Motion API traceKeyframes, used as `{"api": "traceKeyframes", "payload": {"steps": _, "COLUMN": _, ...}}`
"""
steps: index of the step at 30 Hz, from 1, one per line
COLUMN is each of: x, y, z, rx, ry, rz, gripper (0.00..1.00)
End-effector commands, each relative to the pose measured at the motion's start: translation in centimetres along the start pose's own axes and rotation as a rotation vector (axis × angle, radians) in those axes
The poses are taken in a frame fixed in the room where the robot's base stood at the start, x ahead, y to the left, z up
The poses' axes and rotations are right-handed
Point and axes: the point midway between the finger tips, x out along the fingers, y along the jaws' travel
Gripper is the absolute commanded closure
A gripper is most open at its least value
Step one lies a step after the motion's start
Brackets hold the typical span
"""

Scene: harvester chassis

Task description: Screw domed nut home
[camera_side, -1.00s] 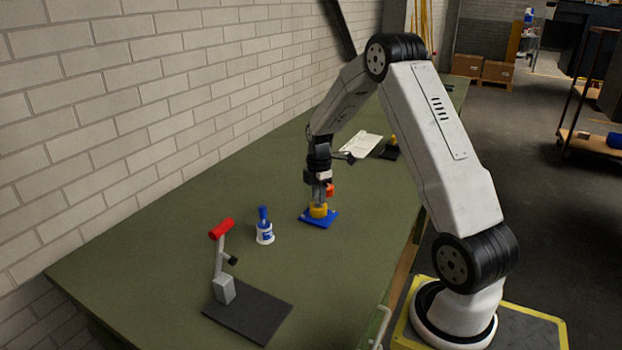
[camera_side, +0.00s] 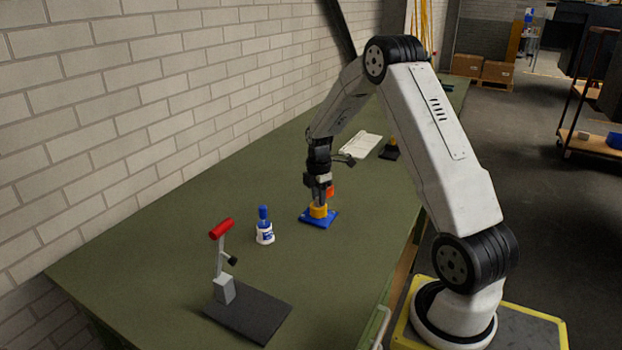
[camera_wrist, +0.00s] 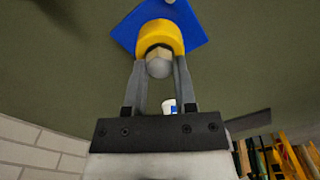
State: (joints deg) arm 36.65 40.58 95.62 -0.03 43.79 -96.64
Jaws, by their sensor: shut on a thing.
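My gripper (camera_side: 319,203) points down at the blue plate on the green bench. In the wrist view its two fingers (camera_wrist: 160,72) are shut on a grey domed nut (camera_wrist: 160,69). The nut sits at the middle of a yellow round boss (camera_wrist: 160,32), which stands on the blue square plate (camera_wrist: 125,35). In the side view the yellow boss (camera_side: 318,212) shows on the blue plate (camera_side: 332,219), and the nut is hidden by the fingers. How far the nut is threaded cannot be told.
A white and blue bottle (camera_side: 264,230) stands left of the plate. A red-handled lever stand (camera_side: 223,265) on a dark base is nearer the front. White papers (camera_side: 361,145) and a black and yellow object (camera_side: 390,149) lie behind. A brick wall (camera_side: 150,110) borders the bench.

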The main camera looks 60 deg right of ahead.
Motion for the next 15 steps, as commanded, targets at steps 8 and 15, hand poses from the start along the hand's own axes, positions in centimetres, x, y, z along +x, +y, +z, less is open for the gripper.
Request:
{"api": "traceKeyframes", "payload": {"steps": 8, "x": 0.04, "y": -0.01, "z": 0.00, "rx": 0.000, "ry": 0.000, "rz": 0.000, "gripper": 0.25}}
{"api": "traceKeyframes", "payload": {"steps": 15, "x": -0.03, "y": 0.00, "z": 0.00, "rx": 0.000, "ry": 0.000, "rz": 0.000, "gripper": 0.25}}
